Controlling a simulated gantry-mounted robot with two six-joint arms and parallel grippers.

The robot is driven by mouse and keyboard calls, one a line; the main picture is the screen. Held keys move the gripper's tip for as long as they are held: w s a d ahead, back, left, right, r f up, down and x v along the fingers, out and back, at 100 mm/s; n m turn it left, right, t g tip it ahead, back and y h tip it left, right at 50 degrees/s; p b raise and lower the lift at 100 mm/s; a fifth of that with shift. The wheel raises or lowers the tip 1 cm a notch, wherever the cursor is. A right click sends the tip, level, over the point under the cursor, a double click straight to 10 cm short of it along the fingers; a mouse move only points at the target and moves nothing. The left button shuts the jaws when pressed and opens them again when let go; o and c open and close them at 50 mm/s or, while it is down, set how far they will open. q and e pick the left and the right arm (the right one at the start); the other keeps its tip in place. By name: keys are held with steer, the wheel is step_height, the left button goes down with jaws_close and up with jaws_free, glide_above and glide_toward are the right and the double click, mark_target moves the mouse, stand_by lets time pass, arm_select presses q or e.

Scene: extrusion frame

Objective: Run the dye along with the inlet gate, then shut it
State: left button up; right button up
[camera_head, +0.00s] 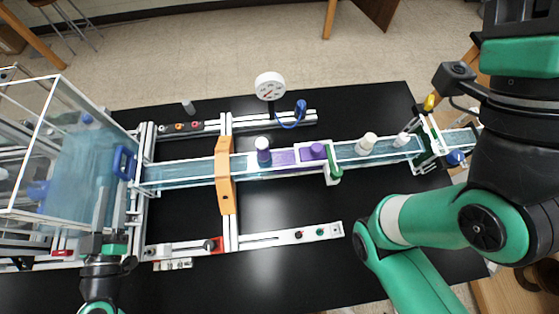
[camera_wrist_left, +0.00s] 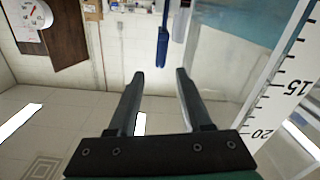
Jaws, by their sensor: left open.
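A clear tank (camera_head: 85,165) of bluish water stands at the left and feeds a long clear channel (camera_head: 190,172). The blue handle (camera_head: 124,163) at the tank's outlet looks like the inlet gate; a blue bar (camera_wrist_left: 162,47) in the left wrist view may be the same part. My right gripper's fingers cannot be made out.
An orange bridge (camera_head: 225,175) crosses the channel. A white dial gauge (camera_head: 270,86) stands behind it. White bottles (camera_head: 366,143) stand along the channel's right part. A slotted rail (camera_head: 280,238) lies in front. The black tabletop (camera_head: 290,275) is clear at the front middle.

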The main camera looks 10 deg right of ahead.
mark_target(115, 172)
arm_select(q)
steer(key=w+b, duration=0.1)
steer(key=w, duration=0.3)
steer(key=w+b, duration=0.1)
steer(key=w, duration=0.4)
steer(key=shift+d+r, duration=0.15)
steer(key=shift+r, duration=0.05)
stand_by(0.3)
steer(key=shift+s, duration=0.1)
jaws_close()
stand_by(1.3)
